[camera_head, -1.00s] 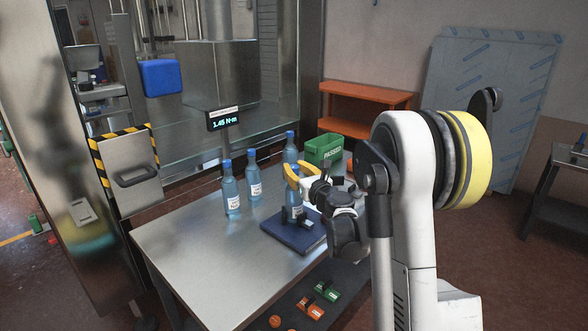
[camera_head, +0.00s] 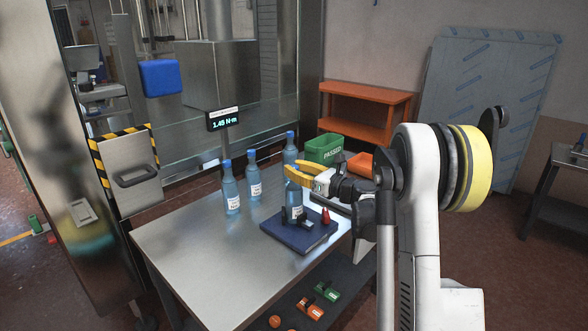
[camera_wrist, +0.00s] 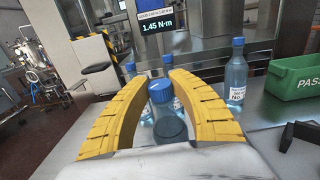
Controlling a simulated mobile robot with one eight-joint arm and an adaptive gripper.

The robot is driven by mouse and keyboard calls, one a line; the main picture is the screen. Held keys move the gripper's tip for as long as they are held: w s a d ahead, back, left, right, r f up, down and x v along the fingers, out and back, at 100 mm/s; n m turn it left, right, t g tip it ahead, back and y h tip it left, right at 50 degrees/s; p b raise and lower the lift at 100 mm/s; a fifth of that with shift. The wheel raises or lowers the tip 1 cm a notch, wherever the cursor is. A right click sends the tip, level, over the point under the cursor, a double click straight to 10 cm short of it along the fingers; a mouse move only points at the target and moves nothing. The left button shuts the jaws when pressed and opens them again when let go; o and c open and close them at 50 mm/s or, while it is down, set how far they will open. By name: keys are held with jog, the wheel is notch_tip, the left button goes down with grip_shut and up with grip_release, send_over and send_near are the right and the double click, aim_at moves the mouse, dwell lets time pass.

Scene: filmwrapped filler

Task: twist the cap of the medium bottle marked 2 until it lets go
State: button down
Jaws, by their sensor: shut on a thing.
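A blue-tinted bottle (camera_head: 294,198) stands upright in a dark clamp on a blue base plate (camera_head: 285,232). Its blue cap (camera_wrist: 160,90) sits between the yellow fingers of my gripper (camera_wrist: 150,84) in the wrist view. My gripper (camera_head: 295,173) comes in from the right at cap height and is shut on that cap; the fingers hide most of the cap in the head view. I cannot read a number on this bottle. A display (camera_head: 225,119) behind reads 1.45 N·m.
Capped bottles stand behind at the left (camera_head: 231,188), middle (camera_head: 254,178) and back (camera_head: 290,152). A green PASSED bin (camera_head: 322,149) and an orange bin (camera_head: 362,165) are at the back right. A small red object (camera_head: 325,216) stands by the clamp. The table's front left is clear.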

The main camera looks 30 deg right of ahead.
jog(key=c, duration=1.1)
grip_release()
jog(key=shift+s, duration=0.1)
jog(key=v, duration=1.2)
